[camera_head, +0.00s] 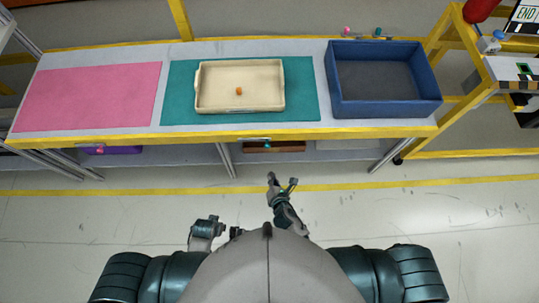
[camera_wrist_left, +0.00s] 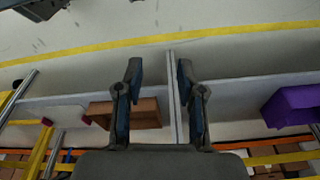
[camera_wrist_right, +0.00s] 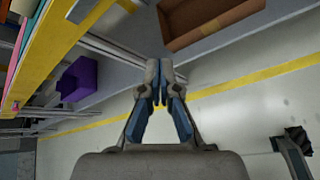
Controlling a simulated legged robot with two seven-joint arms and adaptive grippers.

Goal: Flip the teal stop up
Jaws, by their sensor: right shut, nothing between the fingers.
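Two small levers stand at the back edge of the table, behind the blue bin: one with a teal tip (camera_head: 377,32) and one with a pink tip (camera_head: 347,31). They are too small to tell their exact pose. Another small teal piece (camera_head: 267,145) shows at the table's front edge; I cannot tell which teal piece is the stop. My right gripper (camera_head: 282,182) is in front of the table, well short of the back levers. Its fingertips meet, empty, in the right wrist view (camera_wrist_right: 160,82). My left gripper (camera_wrist_left: 160,80) is open and empty, low near my body.
The table (camera_head: 225,137) holds a pink mat (camera_head: 90,95), a teal mat (camera_head: 305,88) with a cream tray (camera_head: 220,100) and an orange piece (camera_head: 239,91), and the blue bin (camera_head: 385,106). A brown box (camera_wrist_right: 208,22) and a purple box (camera_wrist_left: 290,106) sit below. Floor in front is clear.

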